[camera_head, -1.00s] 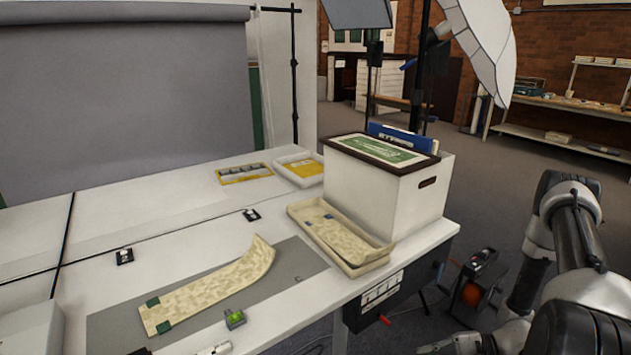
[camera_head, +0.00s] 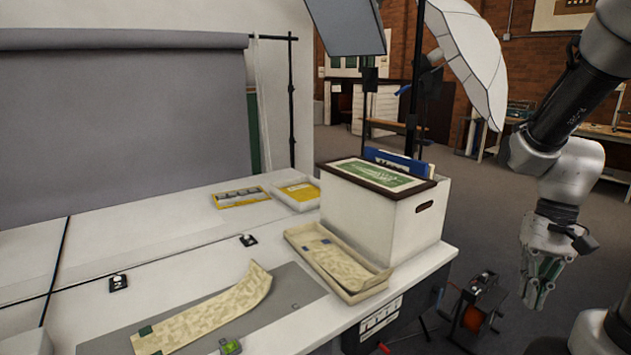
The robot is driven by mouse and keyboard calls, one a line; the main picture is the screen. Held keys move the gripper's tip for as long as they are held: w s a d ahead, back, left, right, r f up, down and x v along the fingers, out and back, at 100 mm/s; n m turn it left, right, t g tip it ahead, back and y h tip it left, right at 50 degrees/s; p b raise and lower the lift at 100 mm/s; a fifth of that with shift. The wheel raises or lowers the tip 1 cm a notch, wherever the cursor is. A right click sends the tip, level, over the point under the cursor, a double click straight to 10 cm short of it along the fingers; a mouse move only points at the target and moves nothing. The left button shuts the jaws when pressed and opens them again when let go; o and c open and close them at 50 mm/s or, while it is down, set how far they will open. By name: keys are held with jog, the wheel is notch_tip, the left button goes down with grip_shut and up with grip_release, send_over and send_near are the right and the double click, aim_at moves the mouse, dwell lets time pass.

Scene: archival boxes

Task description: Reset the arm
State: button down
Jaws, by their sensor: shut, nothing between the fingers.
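My gripper (camera_head: 541,284) hangs at the right of the head view, fingers pointing down. It is shut and empty. It is to the right of the table and the white archival box, over the dark floor, touching nothing that I can see. My arm rises above it to the top right corner.
The white box (camera_head: 385,220) stands at the table's (camera_head: 190,265) right end, a framed green picture (camera_head: 383,175) on top. A shallow tray (camera_head: 365,290) lies before it. A patterned strip (camera_head: 215,315) lies on a grey mat. A white umbrella (camera_head: 465,60) stands behind. A dark device (camera_head: 478,305) sits below my gripper's left.

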jog(key=s+a+r+n+t+h, duration=0.1)
jog(key=r+n+t, duration=0.1)
jog(key=r, duration=0.4)
jog(key=s+a+r+n+t, duration=0.1)
jog(key=s+a+r+t, duration=0.1)
jog(key=r+t, duration=0.2)
jog(key=shift+a+r+n+t+h, duration=0.3)
jog(key=shift+r+n+h, duration=0.1)
jog(key=shift+r, duration=1)
